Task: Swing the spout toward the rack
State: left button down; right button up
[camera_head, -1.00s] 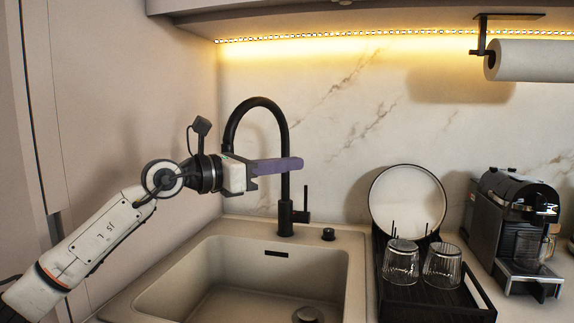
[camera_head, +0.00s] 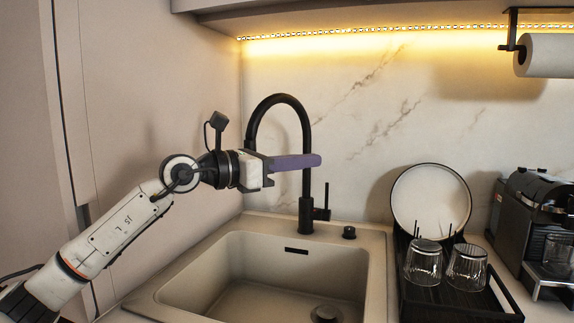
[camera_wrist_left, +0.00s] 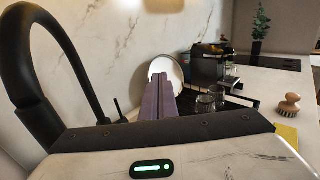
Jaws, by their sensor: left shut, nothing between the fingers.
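The black faucet (camera_head: 306,180) stands behind the sink, its high arched spout curving to the left with the outlet end near my left gripper. My left gripper (camera_head: 318,160) is shut and empty, its purple fingers pointing right in front of the faucet's upright part. Whether the fingers touch the faucet I cannot tell. In the left wrist view the spout (camera_wrist_left: 42,110) arches at the left, beside the gripper body, and the shut fingers (camera_wrist_left: 160,92) point away. The dark rack (camera_head: 455,301) stands right of the sink, holding a round plate and two glasses. My right gripper is not in view.
The sink basin (camera_head: 250,296) is open and empty below my left arm. A coffee machine (camera_head: 540,225) stands right of the rack, and a paper towel roll (camera_head: 550,56) hangs above. A brush (camera_wrist_left: 289,105) lies on the counter in the left wrist view.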

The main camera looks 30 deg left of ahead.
pick_arm(q)
jog(key=s+a+r+m+t+y+b, duration=0.1)
jog(key=s+a+m+t+y+b, duration=0.1)
jog(key=s+a+m+y+b, duration=0.9)
jog(key=w+a+m+h+p, duration=0.1)
jog(key=w+a+h+p, duration=0.1)
jog(key=w+a+p, duration=0.2)
jog(key=w+a, duration=0.1)
jog(key=w, duration=0.2)
jog(key=shift+a+r+m+h+p, duration=0.25)
jog(key=shift+r+m+h+p, duration=0.05)
jog(key=shift+h, duration=0.1)
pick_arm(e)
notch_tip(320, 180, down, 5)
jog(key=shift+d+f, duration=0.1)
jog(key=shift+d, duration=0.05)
pick_arm(q)
jog(key=shift+d, duration=0.1)
